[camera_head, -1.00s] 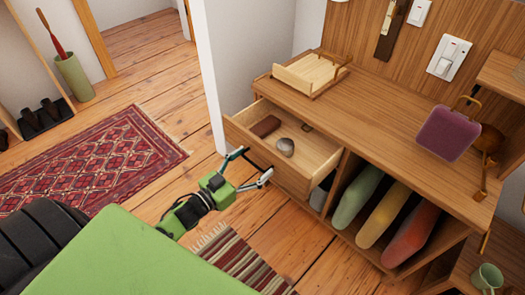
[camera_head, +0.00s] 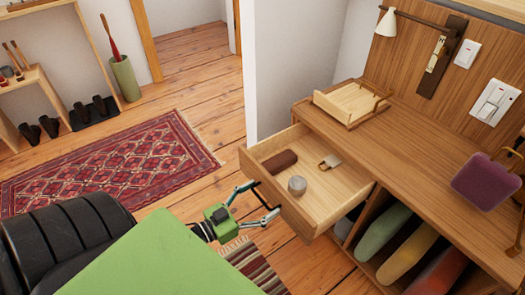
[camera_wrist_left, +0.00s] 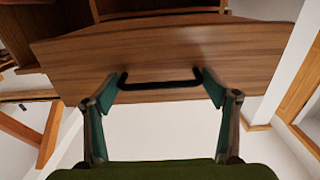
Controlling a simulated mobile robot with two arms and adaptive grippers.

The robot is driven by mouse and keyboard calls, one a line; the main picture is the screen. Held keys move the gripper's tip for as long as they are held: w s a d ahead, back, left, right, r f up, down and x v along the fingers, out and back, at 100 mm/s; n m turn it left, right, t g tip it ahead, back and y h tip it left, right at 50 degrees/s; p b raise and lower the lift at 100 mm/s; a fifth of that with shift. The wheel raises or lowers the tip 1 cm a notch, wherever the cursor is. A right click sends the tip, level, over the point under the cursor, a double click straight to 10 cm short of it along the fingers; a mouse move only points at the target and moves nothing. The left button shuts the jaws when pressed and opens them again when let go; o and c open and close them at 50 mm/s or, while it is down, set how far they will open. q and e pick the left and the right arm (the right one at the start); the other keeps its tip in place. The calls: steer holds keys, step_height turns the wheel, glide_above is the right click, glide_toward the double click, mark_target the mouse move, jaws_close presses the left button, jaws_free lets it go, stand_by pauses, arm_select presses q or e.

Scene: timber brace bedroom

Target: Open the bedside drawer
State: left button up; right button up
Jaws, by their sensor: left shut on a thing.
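The bedside drawer (camera_head: 322,208) stands well out of the wooden bedside unit (camera_head: 412,141). Its black bar handle (camera_wrist_left: 160,84) crosses the drawer front in the left wrist view. My left gripper (camera_head: 262,199) is at the drawer front, shut on the handle. In the left wrist view my green fingers (camera_wrist_left: 160,90) are at the two ends of the handle. Inside the drawer lie a dark brown case (camera_head: 279,161), a small grey round thing (camera_head: 297,185) and a small tan and metal thing (camera_head: 329,162). My right gripper is not in view.
A light wooden tray (camera_head: 345,103) sits on the unit's top. Coloured cushion-like things (camera_head: 385,232) fill the compartment right of the drawer. A white wall edge (camera_head: 249,75) rises behind the drawer. A red patterned rug (camera_head: 110,170) lies on open floor at left.

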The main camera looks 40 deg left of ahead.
arm_select(q)
steer(key=o, duration=1.5)
steer(key=shift+o, duration=0.2)
steer(key=v, duration=1.2)
